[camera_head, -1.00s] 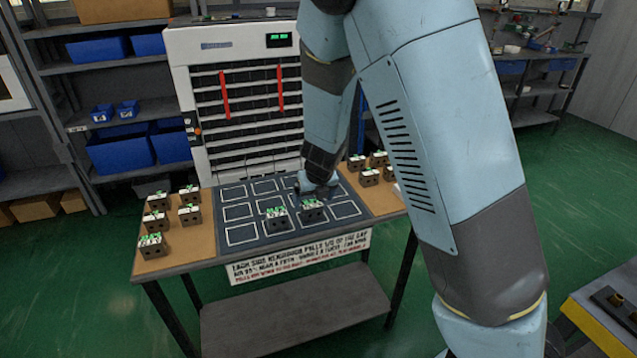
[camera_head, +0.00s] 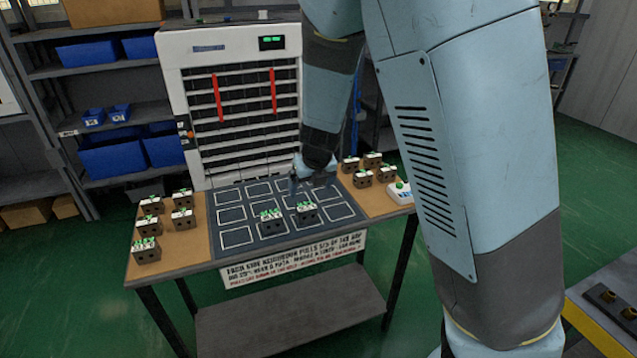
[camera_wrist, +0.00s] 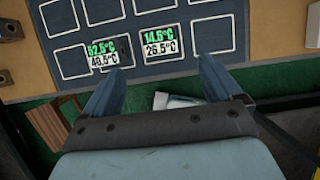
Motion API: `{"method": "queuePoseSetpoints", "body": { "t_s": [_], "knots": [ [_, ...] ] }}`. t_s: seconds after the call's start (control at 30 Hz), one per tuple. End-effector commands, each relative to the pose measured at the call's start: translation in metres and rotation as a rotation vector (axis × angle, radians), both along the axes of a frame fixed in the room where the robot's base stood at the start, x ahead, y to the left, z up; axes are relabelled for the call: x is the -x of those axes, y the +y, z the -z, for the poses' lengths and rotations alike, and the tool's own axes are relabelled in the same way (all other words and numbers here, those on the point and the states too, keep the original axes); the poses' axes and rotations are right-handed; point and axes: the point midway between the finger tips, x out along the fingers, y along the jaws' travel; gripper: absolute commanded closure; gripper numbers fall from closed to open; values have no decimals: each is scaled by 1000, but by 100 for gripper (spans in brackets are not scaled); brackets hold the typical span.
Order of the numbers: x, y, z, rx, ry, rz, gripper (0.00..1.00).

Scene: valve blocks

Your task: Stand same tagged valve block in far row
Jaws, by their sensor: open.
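The left block (camera_head: 270,222) and the right block (camera_head: 306,212) have green and white tops. In the wrist view the left tag (camera_wrist: 102,52) reads 52.5°C over 48.5°C, and the right tag (camera_wrist: 160,40) reads 14.5°C over 26.5°C. My gripper (camera_head: 297,184) is over the mat, behind these blocks; in the wrist view its fingers (camera_wrist: 158,84) are apart with nothing between them. The far-row cells in view look empty, partly hidden by my gripper.
Several valve blocks (camera_head: 147,250) stand on the brown board at left, and several more (camera_head: 362,178) at right. A rack cabinet (camera_head: 240,90) stands behind the table. A printed sign (camera_head: 295,258) hangs in front.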

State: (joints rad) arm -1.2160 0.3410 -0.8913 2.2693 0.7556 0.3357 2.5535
Motion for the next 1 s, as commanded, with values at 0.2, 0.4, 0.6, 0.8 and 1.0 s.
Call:
{"method": "queuePoseSetpoints", "body": {
  "t_s": [0.2, 0.4, 0.6, 0.8, 1.0],
  "knots": [
    [1, -1, -2, -1, 1, -6, 8],
    [10, -17, -16, 7, 10, -180, 8],
    [32, -47, -51, 40, -31, -554, 8],
    [60, -79, -92, 117, -138, -936, 8],
    [94, -113, -132, 263, -273, -1311, 8]
  ]
}}
